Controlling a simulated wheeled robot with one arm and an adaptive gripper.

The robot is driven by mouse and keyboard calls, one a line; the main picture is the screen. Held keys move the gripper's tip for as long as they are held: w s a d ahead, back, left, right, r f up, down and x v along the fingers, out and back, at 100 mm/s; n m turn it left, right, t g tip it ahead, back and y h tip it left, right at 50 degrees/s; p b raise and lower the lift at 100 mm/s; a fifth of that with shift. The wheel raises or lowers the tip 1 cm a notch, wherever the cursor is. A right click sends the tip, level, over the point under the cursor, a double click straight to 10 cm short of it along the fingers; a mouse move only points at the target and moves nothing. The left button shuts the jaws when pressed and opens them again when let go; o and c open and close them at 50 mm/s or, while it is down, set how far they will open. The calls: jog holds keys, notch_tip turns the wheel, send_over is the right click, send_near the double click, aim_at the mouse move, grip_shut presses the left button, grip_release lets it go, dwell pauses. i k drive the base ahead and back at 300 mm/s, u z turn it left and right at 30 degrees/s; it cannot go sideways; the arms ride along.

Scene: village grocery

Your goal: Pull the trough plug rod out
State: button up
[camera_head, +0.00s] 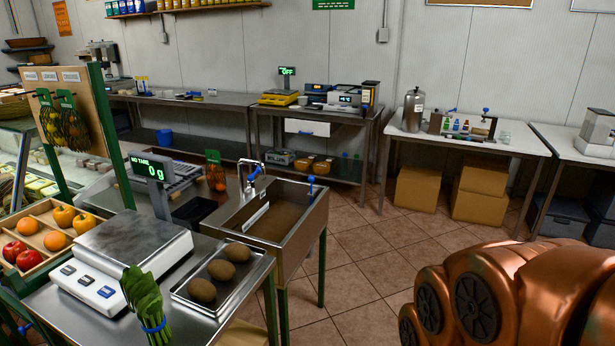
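The metal trough (312,222) stands left of the middle, with murky brown water (275,221) in it. A thin upright rod with a blue knob, apparently the plug rod (311,181), sticks up at the trough's back right corner. Its lower end is hidden, so I cannot tell how it sits in the plug hole. A tap (250,174) with a blue handle rises at the trough's back left. My gripper is not in view. A large copper-coloured arm part of mine fills the lower right corner.
A counter (235,325) with a scale (130,246), a tray of potatoes (222,281) and bundled greens (146,300) adjoins the trough in front. Fruit lies at left. Tables stand behind. Tiled floor (365,262) right of the trough is clear.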

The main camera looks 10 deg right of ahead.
aim_at(310, 179)
jog(key=z, duration=0.55)
jog(key=i, duration=1.1)
jog(key=u, duration=0.65)
jog(key=i, duration=0.85)
jog(key=u, duration=0.85)
